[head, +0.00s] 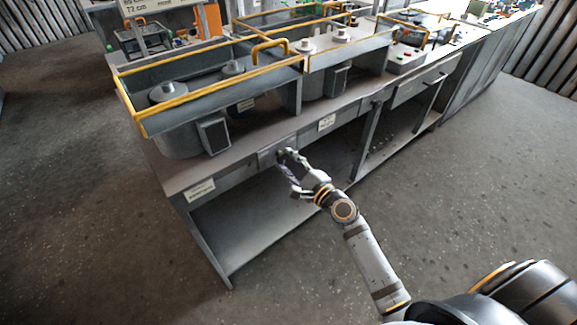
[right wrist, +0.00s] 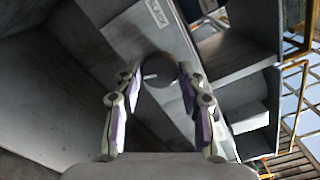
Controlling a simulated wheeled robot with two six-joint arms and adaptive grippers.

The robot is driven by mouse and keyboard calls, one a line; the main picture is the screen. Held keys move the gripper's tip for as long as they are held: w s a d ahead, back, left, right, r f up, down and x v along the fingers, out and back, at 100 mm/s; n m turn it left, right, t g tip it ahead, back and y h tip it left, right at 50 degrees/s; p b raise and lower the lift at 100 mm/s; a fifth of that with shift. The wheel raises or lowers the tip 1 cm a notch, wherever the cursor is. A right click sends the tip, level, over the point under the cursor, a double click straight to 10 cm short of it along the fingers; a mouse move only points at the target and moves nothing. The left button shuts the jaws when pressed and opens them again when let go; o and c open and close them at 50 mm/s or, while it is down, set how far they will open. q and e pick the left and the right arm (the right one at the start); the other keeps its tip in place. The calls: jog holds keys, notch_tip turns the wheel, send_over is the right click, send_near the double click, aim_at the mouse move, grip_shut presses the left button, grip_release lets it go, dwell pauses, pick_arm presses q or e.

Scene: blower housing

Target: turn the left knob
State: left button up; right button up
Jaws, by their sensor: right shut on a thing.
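The knob (right wrist: 158,70) is a dark grey round piece on the bench's front panel, with a light mark on its face. My right gripper (right wrist: 158,84) is shut on it, with a finger on each side. In the head view my right gripper (head: 285,158) reaches the front edge of the bench and largely hides the knob. My left gripper is in neither view.
The grey bench (head: 226,166) carries housings with yellow rails (head: 215,85). White labels (head: 200,190) are on its front edge; one by the knob reads "SLACK" (right wrist: 159,13). The space below is open, with a low shelf (head: 235,218). The floor (head: 470,190) in front is clear.

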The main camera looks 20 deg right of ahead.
jog(key=n+b, duration=0.3)
jog(key=n, duration=0.4)
jog(key=shift+f+b, duration=0.2)
jog(key=shift+b, duration=0.2)
jog(key=shift+n+b, duration=0.45)
jog(key=shift+n, duration=0.55)
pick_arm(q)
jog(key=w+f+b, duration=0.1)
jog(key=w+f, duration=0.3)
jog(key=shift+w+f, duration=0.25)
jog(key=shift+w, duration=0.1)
pick_arm(e)
jog(key=shift+n, duration=1.3)
jog(key=o, duration=1.2)
jog(key=shift+r, duration=0.15)
